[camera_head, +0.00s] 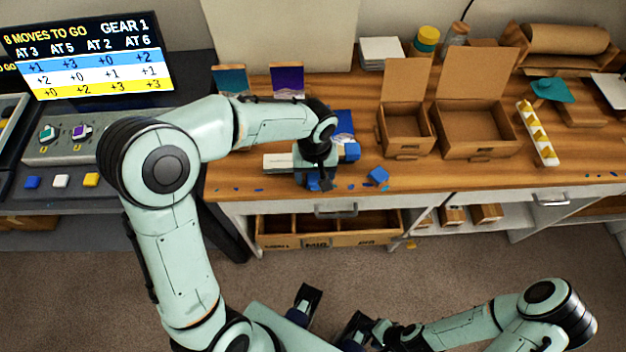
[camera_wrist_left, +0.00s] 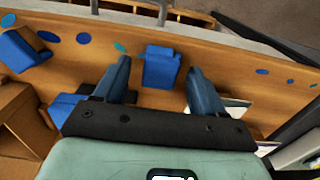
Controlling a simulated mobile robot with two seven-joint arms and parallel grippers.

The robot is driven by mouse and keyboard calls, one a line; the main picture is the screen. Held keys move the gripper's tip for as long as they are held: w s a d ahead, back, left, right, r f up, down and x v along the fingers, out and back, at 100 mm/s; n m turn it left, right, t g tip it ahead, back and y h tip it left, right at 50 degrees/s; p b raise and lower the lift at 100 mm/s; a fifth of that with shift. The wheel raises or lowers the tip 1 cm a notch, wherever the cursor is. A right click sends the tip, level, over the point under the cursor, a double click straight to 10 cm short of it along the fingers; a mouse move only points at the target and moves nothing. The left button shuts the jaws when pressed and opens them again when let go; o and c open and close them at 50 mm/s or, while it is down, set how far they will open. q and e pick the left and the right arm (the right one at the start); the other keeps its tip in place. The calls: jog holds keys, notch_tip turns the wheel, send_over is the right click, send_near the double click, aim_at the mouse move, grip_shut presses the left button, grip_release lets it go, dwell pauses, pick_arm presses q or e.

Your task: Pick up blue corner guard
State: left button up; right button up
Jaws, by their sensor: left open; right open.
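My left gripper (camera_head: 319,182) points down at the front part of the wooden bench. It is open. In the left wrist view its two fingers (camera_wrist_left: 160,66) stand on either side of a blue corner guard (camera_wrist_left: 161,72), with gaps showing beside it. In the head view this guard is mostly hidden by the gripper. Another blue guard (camera_head: 378,175) lies tilted to the right, and it also shows in the left wrist view (camera_wrist_left: 22,48). A further blue piece (camera_head: 352,151) lies behind the gripper. My right gripper (camera_head: 332,312) is open and empty at the bottom, away from the bench.
Small blue scraps lie along the bench's front edge (camera_head: 240,188). Two open cardboard boxes, a smaller one (camera_head: 404,120) and a larger one (camera_head: 475,130), stand right of centre. A white strip with yellow pieces (camera_head: 537,135) lies further right. A divided drawer (camera_head: 330,227) is below the bench.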

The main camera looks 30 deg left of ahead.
pick_arm(q)
jog(key=c, duration=1.1)
